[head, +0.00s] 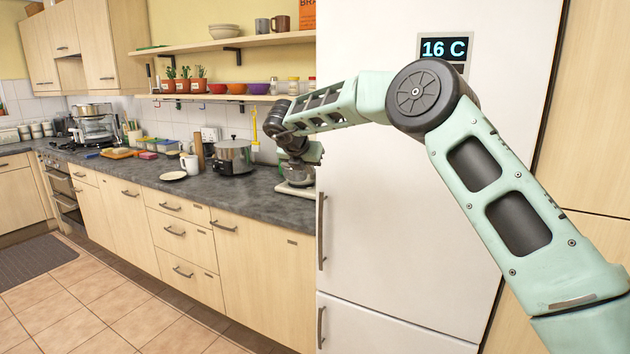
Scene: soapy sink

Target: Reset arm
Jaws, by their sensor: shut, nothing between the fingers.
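My arm crosses the right half of the head view, in front of the white fridge (375,240). It rises from the lower right to a large dark round joint, then reaches left to the wrist. My gripper (297,172) hangs below the wrist, by the fridge's left edge and over the right end of the grey countertop (250,187). It is small and dark in the picture. It is shut, with nothing held. A pale flat thing (294,190) shows just below it on the counter; whether they touch I cannot tell.
A steel pot (233,156) stands on the counter left of my gripper, with a white mug (190,167) and a plate (173,176) farther left. Shelves (220,43) with pots and bowls hang above. The tiled floor (110,295) in front of the cabinets is clear.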

